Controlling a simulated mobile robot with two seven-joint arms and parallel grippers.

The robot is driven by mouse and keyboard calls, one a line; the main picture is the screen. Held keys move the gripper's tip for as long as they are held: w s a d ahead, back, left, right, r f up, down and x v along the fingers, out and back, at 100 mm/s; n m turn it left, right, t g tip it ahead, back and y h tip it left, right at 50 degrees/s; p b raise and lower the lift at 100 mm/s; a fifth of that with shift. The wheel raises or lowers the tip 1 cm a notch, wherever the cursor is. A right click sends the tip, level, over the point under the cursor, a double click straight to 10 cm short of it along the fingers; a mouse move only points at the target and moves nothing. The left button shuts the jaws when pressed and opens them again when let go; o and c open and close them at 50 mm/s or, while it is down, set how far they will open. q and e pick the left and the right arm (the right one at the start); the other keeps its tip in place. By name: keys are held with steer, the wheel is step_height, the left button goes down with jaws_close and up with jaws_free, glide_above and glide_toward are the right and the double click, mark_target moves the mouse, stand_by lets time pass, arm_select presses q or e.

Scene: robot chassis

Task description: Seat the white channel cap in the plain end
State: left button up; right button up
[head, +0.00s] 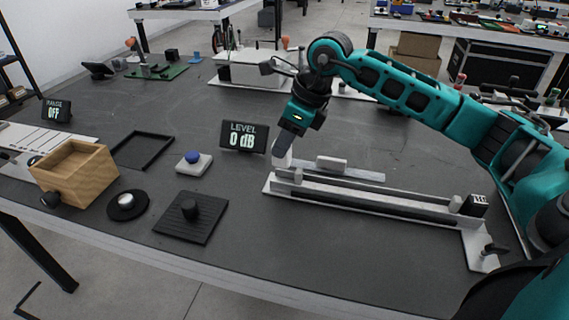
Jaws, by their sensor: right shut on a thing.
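The long channel (375,203) lies on the table right of centre, a dark slot in a pale base. Its right end carries a small dark labelled block (478,204); its left end (270,184) shows no label. Small pale posts stand near the left end (298,175) and right end (456,203). My right gripper (284,150) points down just behind the left end. It is shut on a small whitish piece (281,160), which looks like the white channel cap; the fingers partly hide it. I cannot tell whether it touches the channel. My left gripper is out of view.
A grey strip with a white block (332,163) lies behind the channel. A LEVEL display (244,136) reads 0 dB. Table is clear in front of the channel.

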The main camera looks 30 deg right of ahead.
mark_target(285, 162)
step_height(285, 162, down, 5)
steer(key=shift+r+b, duration=0.1)
steer(key=shift+b, duration=0.25)
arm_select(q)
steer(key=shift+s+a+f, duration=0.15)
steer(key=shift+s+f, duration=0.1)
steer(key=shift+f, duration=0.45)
arm_select(e)
steer(key=shift+f, duration=0.2)
steer(key=shift+f, duration=0.25)
steer(key=o, duration=1)
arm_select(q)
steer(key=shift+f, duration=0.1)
arm_select(e)
steer(key=shift+o, duration=0.2)
